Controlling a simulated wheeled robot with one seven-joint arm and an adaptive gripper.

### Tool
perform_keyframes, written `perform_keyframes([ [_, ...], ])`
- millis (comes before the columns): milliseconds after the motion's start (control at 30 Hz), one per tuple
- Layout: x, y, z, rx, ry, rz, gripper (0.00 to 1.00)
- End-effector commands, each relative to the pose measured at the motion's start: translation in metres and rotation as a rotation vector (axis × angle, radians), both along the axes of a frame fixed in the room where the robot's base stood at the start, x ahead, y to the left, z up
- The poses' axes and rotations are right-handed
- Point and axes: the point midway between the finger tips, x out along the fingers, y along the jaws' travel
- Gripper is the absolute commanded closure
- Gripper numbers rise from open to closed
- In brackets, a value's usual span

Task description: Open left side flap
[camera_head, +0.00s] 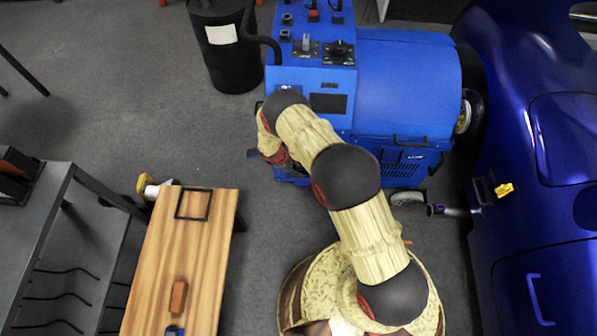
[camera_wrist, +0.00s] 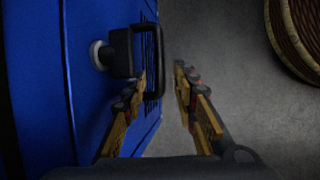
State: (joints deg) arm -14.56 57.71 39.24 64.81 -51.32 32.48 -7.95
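The blue dynamometer machine (camera_head: 310,88) stands at the top centre in the head view, and my arm reaches to its front left. In the wrist view its blue panel (camera_wrist: 35,90) fills the left side and carries a black handle (camera_wrist: 158,50); a round light knob sits next to it. I take this panel to be the left side flap; its outline is not clear. My gripper (camera_wrist: 162,75) is open, with one finger on the panel side of the handle bar and one on the outer side. Contact is not clear. My arm mostly hides the gripper in the head view.
A black bin (camera_head: 233,65) stands left of the machine. A wooden table (camera_head: 205,255) with a black frame and a brown block is at lower left. A blue car (camera_head: 540,190) fills the right side. A ribbed brown round object (camera_wrist: 300,35) is at upper right in the wrist view.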

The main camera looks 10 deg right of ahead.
Motion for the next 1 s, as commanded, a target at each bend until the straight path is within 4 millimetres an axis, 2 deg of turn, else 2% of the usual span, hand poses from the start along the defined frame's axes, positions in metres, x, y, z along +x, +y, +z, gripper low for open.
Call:
perform_keyframes([
  [100,0.0009,-0.0033,-0.007,0.0,-0.001,-0.001,0.71],
  [333,0.0009,-0.0035,-0.0063,0.0,-0.001,-0.001,0.72],
  [800,0.0006,-0.0034,-0.0063,0.0,0.0,-0.001,0.99],
  [1000,0.0006,-0.0034,-0.0063,0.0,0.0,-0.001,1.0],
])
